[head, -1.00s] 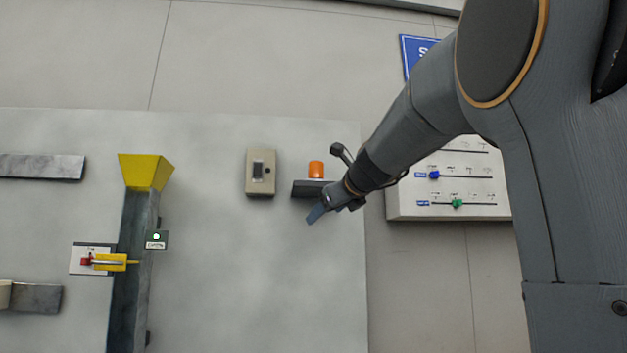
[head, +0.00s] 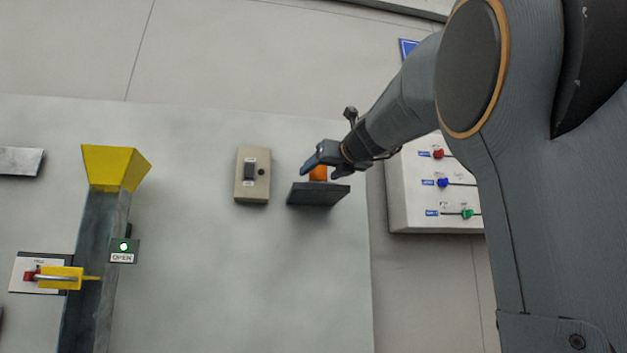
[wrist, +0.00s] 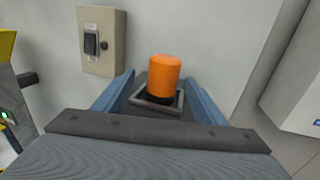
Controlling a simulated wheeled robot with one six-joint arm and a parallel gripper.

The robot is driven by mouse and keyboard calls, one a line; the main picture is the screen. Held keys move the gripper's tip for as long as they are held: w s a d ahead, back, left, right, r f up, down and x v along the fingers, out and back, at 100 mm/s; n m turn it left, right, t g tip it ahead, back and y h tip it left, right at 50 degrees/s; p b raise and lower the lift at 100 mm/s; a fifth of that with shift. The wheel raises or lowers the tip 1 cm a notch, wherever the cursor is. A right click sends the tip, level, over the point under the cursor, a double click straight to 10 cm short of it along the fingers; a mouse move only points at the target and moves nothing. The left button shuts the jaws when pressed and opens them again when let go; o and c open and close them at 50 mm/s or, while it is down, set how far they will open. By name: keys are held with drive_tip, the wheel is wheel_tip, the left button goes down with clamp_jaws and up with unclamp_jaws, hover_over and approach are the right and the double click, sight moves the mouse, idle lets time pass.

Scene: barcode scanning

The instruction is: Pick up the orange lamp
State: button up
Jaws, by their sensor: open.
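The orange lamp (wrist: 163,74) is a short upright cylinder on a dark square base on the wall shelf. It shows in the wrist view ahead of my gripper, between the lines of the two blue fingers. In the head view the lamp (head: 318,174) is partly hidden by my gripper (head: 322,162), which is at its height over the shelf (head: 317,196). My gripper also shows in the wrist view (wrist: 160,98), open and empty, with a finger on each side of the lamp's base. I cannot tell how deep the lamp is between the fingers.
A beige switch box (head: 252,176) is on the wall left of the shelf. A white panel with coloured sliders (head: 430,190) is at the right, behind my arm. A yellow funnel (head: 114,166) on a grey chute stands farther left. Bare wall lies below the shelf.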

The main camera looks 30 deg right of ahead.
sight(312, 178)
drive_tip(key=w, duration=0.2)
drive_tip(key=w+p, duration=0.1)
drive_tip(key=w, duration=0.2)
drive_tip(key=w+p, duration=0.1)
drive_tip(key=w, duration=0.1)
drive_tip(key=shift+w+d+r, duration=0.1)
drive_tip(key=shift+w+d, duration=0.1)
drive_tip(key=shift+d, duration=0.2)
drive_tip(key=c, duration=1.2)
